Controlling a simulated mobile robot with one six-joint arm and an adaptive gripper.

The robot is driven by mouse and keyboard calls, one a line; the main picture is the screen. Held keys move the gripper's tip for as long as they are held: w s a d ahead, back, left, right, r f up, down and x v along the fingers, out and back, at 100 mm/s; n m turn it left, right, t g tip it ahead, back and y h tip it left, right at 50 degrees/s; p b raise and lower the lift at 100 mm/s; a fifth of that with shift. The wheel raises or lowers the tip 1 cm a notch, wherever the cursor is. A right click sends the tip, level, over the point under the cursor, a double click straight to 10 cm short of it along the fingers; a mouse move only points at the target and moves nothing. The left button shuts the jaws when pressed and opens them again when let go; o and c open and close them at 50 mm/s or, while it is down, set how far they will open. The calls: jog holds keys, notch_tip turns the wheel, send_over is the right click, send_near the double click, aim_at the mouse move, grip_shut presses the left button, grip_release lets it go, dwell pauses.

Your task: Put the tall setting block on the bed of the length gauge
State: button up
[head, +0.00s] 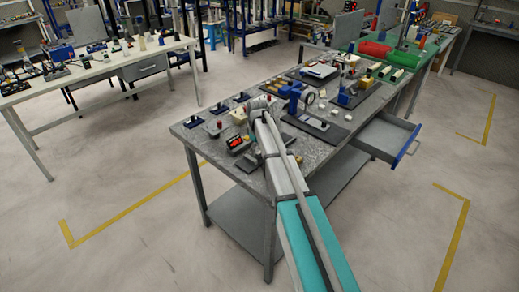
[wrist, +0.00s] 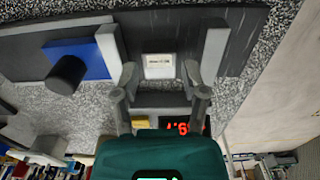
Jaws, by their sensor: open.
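In the wrist view my gripper (wrist: 160,71) is open. A small white block with a printed label (wrist: 158,61) shows between its fingertips; I cannot tell whether they touch it. I cannot tell if this is the tall setting block. A red lit display (wrist: 186,127), apparently the length gauge's, is partly hidden behind my gripper. In the head view the dark gauge with red digits (head: 236,142) stands near the bench's left front edge, beside my arm. The gauge's bed is not clear. My gripper is mostly hidden by my arm there.
A blue block with a black knob (wrist: 68,70), a pale upright block (wrist: 107,45) and a grey bar (wrist: 214,50) flank the fingers. The bench (head: 222,165) carries many fixtures. A drawer (head: 383,137) stands open on its right. Floor is clear at left.

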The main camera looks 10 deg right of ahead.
aim_at(258, 152)
notch_tip(258, 152, up, 11)
jog(key=p, duration=1)
jog(key=shift+f, duration=0.1)
jog(key=shift+s, duration=0.1)
dwell(0.5)
jog(key=s+m, duration=0.7)
jog(key=s, duration=2.2)
jog(key=shift+d, duration=0.4)
jog(key=shift+a, duration=0.1)
